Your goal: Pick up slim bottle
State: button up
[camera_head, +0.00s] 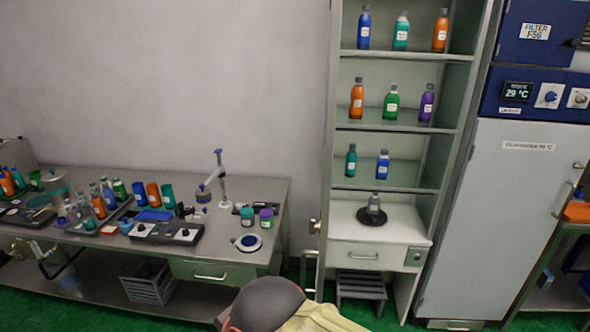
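Several slim, capped bottles with white labels stand upright on the open shelf rack at the right of centre. The top shelf holds a blue bottle (364,30), a teal bottle (401,33) and an orange bottle (440,33). The shelf below holds another orange bottle (357,100), a green bottle (391,104) and a purple bottle (427,105). The third shelf holds a dark green bottle (350,162) and another blue bottle (382,166). A small grey bottle (374,206) stands on a dark round disc. I cannot tell which is meant. My gripper is not in view.
A metal bench (270,190) at left carries bottles, a clamp stand (220,175) and devices. A tall grey cabinet (510,220) stands right of the rack. A stool (361,287) sits under the rack's drawer, a grey crate (148,283) under the bench.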

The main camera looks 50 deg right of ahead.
aim_at(364, 21)
jog(key=j+z, duration=0.1)
jog(key=z, duration=0.35)
jog(key=j+z, duration=0.15)
jog(key=z, duration=0.3)
jog(key=j+z, duration=0.15)
jog(key=z, duration=0.35)
jog(key=j+z, duration=0.1)
jog(key=z, duration=0.35)
jog(key=i+l, duration=0.15)
jog(key=l, duration=0.2)
jog(key=i+l, duration=0.1)
jog(key=l, duration=0.3)
jog(key=i+l+u, duration=0.1)
jog(key=l, duration=0.25)
jog(key=i+l+u, duration=0.15)
jog(key=i+l, duration=0.5)
jog(key=i+l+u, duration=0.2)
jog(key=i+l, duration=0.45)
jog(key=l, duration=0.15)
jog(key=i+l, duration=0.15)
jog(key=i, duration=0.55)
jog(key=j+u, duration=0.05)
